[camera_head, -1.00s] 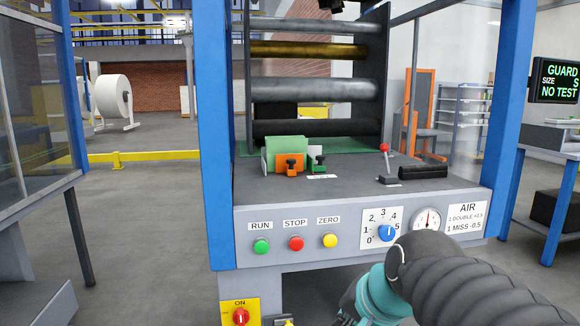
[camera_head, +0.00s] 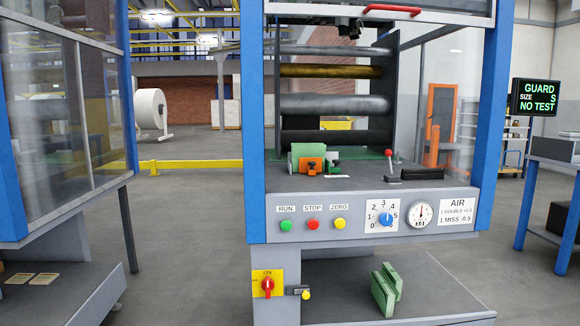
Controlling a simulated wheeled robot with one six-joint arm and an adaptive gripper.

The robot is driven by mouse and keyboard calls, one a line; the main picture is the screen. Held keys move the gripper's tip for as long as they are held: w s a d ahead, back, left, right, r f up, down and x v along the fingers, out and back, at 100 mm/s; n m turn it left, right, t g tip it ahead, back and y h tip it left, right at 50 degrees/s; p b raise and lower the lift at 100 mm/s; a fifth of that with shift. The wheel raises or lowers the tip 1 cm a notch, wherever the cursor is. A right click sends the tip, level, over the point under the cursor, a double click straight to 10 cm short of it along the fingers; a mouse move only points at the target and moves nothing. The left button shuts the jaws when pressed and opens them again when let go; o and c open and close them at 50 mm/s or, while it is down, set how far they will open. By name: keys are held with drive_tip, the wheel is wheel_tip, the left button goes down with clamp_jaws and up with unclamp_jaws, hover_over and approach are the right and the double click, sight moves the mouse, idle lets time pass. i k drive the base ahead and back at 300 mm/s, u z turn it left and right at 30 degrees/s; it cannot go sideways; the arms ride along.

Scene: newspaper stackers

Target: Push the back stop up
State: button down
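On the dark deck (camera_head: 362,192) of the blue-framed machine sits a small group of parts in front of the rollers. An orange stop with a black knob (camera_head: 307,165) stands in front of a light green block (camera_head: 306,149). A darker green stop with a black knob (camera_head: 331,168) stands just right of the orange one, beside a small white label (camera_head: 336,176). I cannot tell from the picture which stop is the back stop. My gripper and arm are out of view.
A red-knobbed lever (camera_head: 391,165) and a black block (camera_head: 422,173) stand on the deck's right. A raised guard with a red handle (camera_head: 392,9) hangs above. Floor is clear between the machines.

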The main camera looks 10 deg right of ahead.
sight(311, 166)
drive_tip(key=u, duration=1.4)
drive_tip(key=i, duration=1)
drive_tip(key=z, duration=0.2)
